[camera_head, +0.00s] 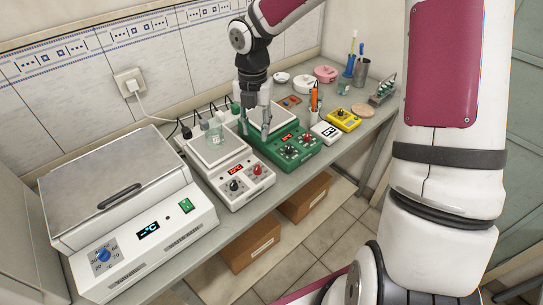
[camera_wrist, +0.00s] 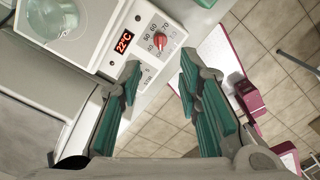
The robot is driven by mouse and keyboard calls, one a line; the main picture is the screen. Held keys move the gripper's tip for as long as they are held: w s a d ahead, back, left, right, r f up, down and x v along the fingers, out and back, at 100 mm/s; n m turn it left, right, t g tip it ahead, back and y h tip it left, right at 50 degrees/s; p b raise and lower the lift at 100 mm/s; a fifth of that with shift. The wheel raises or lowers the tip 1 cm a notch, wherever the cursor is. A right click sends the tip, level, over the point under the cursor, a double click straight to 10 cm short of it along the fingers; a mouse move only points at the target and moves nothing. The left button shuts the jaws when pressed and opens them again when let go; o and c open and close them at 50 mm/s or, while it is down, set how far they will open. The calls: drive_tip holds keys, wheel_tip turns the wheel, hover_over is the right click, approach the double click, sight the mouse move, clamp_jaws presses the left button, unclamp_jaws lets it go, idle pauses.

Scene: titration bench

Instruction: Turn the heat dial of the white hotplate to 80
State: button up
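The white hotplate (camera_head: 230,166) stands on the bench with a glass beaker (camera_head: 215,131) on its plate. Its front panel has a lit red display, a black knob (camera_head: 235,186) and a red heat dial (camera_head: 257,170). In the wrist view the display reads 22°C (camera_wrist: 124,41), and the red dial (camera_wrist: 159,41) sits within a ring of printed numbers; its exact setting is too small to tell. My gripper (camera_head: 255,127) points down above the hotplates. In the wrist view my gripper (camera_wrist: 160,67) is open and empty, its green-padded fingers apart from the dial. The black knob is not clearly visible there.
A green hotplate (camera_head: 283,148) stands close to the right of the white one. A large white bath (camera_head: 130,225) with a blue dial stands at the left. A yellow device (camera_head: 344,119) and a small white meter (camera_head: 325,132) lie further right. Cables run along the wall.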

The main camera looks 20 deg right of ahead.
sight(257, 170)
wheel_tip(257, 170, down, 14)
drive_tip(key=shift+r, duration=0.1)
idle(0.5)
clamp_jaws()
